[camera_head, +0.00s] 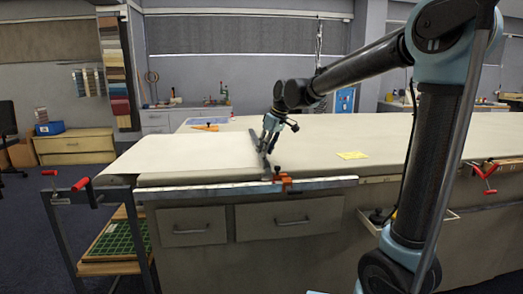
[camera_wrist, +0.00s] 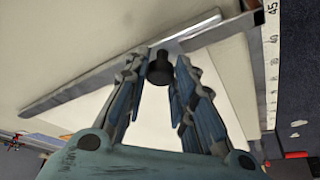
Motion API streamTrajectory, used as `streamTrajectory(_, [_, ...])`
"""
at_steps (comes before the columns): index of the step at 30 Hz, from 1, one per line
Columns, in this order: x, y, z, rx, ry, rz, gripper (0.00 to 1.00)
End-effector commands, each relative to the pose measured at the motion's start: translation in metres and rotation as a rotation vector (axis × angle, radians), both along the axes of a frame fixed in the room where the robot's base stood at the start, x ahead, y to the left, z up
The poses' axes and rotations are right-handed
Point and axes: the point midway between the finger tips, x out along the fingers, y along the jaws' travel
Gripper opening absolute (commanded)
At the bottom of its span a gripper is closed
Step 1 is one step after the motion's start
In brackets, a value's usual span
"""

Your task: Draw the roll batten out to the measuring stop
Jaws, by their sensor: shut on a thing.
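The roll batten is a long grey bar (camera_head: 264,163) lying across the pale cloth on the table. In the wrist view the batten (camera_wrist: 85,88) runs diagonally, with a dark round knob (camera_wrist: 159,71) standing on it. My gripper (camera_head: 266,147) is over the batten; in the wrist view its fingers (camera_wrist: 160,62) are closed around the knob from both sides. An orange clamp-like piece (camera_head: 284,181), apparently the measuring stop, sits on the front rail just beside the batten's near end. A scale strip (camera_wrist: 271,60) with a 45 mark lies at right in the wrist view.
The pale rail (camera_head: 220,190) runs along the table's front edge above drawers. A yellow note (camera_head: 352,155) lies right of the batten. A frame with red handles (camera_head: 80,184) stands at left. An orange tool (camera_head: 206,127) lies at the back. The tabletop right of the batten is mostly clear.

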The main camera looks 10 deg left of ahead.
Motion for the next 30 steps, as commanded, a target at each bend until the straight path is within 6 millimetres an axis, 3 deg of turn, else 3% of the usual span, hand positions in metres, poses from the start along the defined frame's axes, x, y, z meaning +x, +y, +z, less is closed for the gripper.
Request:
streamTrajectory(1, [-0.002,-0.002,-0.001,-0.006,0.004,0.0,0.0])
streamTrajectory(2, [-0.002,-0.002,-0.001,-0.006,0.003,0.001,0.28])
streamTrajectory(4, [-0.002,-0.001,-0.001,-0.005,0.003,0.001,0.43])
streamTrajectory(17, [-0.004,0.003,0.004,-0.003,0.001,0.008,0.43])
streamTrajectory(30, [-0.017,-0.024,0.072,-0.003,0.002,0.007,0.43])
